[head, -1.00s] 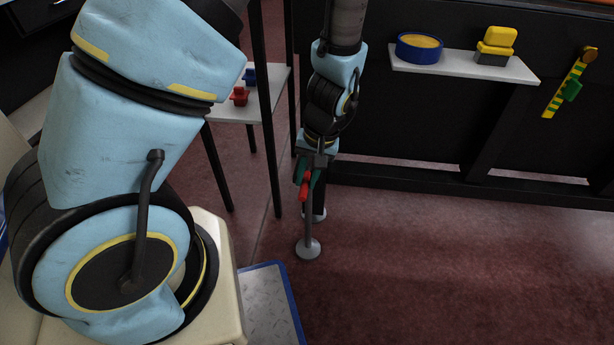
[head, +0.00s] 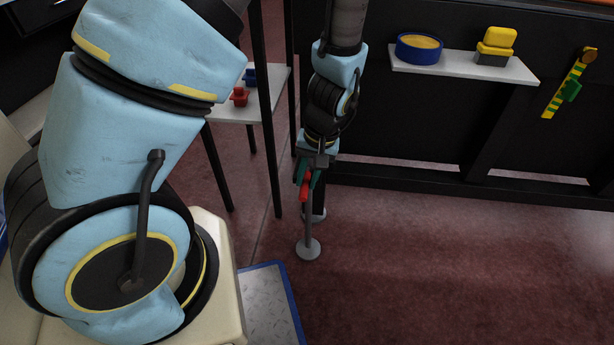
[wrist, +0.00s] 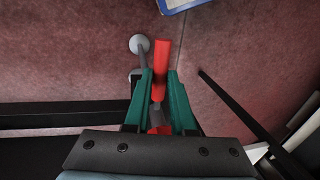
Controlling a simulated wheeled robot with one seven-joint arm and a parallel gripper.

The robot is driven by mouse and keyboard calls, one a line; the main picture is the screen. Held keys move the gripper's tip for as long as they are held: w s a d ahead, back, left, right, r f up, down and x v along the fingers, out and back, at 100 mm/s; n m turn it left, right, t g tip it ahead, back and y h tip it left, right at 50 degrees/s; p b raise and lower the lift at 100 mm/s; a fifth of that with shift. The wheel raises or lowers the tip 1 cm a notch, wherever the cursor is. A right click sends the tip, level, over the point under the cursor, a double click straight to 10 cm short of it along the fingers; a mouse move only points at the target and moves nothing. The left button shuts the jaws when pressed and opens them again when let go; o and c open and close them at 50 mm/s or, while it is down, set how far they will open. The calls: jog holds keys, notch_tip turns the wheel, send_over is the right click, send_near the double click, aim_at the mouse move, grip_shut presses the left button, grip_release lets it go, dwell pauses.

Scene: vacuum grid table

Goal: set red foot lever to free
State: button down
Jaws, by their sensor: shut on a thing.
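The red foot lever (head: 304,190) is near the floor, beside a grey post with a round base (head: 308,249). In the wrist view the lever (wrist: 161,58) is a red bar extending up between my fingers. My gripper (head: 307,178) points down at it, its green fingers shut on the lever. The wrist view shows the fingers (wrist: 160,85) on both sides of the bar. The lever's inner end is partly hidden by the fingers, and I cannot read any marking for its setting.
A dark panel (head: 400,120) stands behind, with a shelf (head: 455,66) holding a blue round container (head: 419,48) and a yellow-topped block (head: 495,46). A small table (head: 235,112) with thin black legs is left of the lever. Open floor (head: 450,260) lies to the right.

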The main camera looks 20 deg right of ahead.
jog(key=shift+r, duration=0.1)
jog(key=w+d+n+g+p, duration=0.2)
jog(key=d+n+p, duration=0.5)
jog(key=n+p, duration=0.4)
jog(key=shift+d+n+g, duration=0.15)
jog(key=shift+n+g, duration=0.15)
jog(key=shift+n, duration=1.1)
jog(key=c, duration=0.8)
grip_release()
jog(key=shift+o, duration=0.2)
